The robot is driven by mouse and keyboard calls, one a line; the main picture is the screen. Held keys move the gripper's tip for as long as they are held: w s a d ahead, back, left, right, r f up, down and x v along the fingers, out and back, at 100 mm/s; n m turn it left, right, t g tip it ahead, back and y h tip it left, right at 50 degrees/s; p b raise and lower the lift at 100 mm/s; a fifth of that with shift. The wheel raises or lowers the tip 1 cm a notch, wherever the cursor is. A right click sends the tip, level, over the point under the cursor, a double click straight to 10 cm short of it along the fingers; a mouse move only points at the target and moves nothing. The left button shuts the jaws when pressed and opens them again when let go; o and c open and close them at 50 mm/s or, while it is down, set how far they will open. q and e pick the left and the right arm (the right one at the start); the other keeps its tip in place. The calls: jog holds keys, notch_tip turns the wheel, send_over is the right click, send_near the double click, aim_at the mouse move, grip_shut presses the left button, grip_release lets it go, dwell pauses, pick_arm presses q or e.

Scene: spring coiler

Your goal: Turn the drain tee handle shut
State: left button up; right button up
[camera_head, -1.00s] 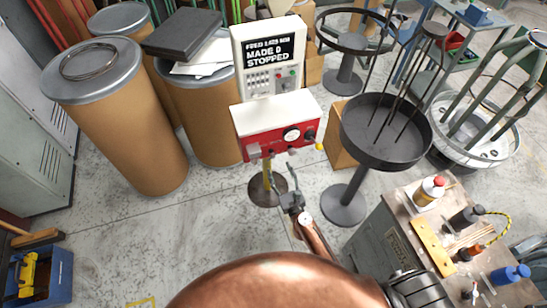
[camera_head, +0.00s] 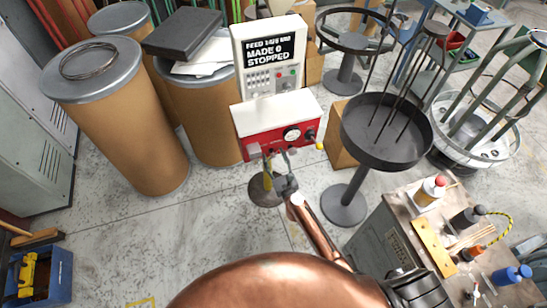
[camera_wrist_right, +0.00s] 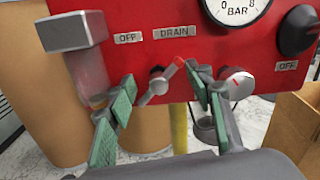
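The red panel (camera_head: 290,138) of the white-topped box carries the drain tee handle, a small silver bar (camera_wrist_right: 160,82) on a round hub under the labels OFF and DRAIN. The bar is tilted, its red-marked end up and right, below DRAIN. My right gripper (camera_wrist_right: 163,80) is open, its green-padded fingers on either side of the handle. The right finger is close to the handle's upper end; I cannot tell whether they touch. In the head view the right gripper (camera_head: 276,162) is just below the panel, and the handle is hard to make out. My left gripper is not in view.
A silver knob (camera_wrist_right: 237,84) sits right beside the right finger. A grey block (camera_wrist_right: 72,30) juts out at the panel's left. A pressure gauge (camera_head: 292,134) and a black knob (camera_head: 310,136) are further right. A cluttered bench (camera_head: 405,215) stands at the right.

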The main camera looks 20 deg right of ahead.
grip_shut()
dwell(0.3)
jog(key=shift+a, duration=0.1)
jog(key=shift+n, duration=0.4)
jog(key=n+p, duration=0.1)
jog(key=n, duration=0.2)
jog(key=shift+r, duration=0.1)
jog(key=n+p, duration=0.1)
jog(key=n, duration=0.4)
jog(key=n+p, duration=0.1)
jog(key=n, duration=0.6)
jog(key=shift+r+p, duration=0.15)
jog(key=shift+p, duration=0.15)
jog(key=c, duration=1.1)
grip_release()
jog(key=shift+n, duration=1.1)
jog(key=shift+o, duration=0.3)
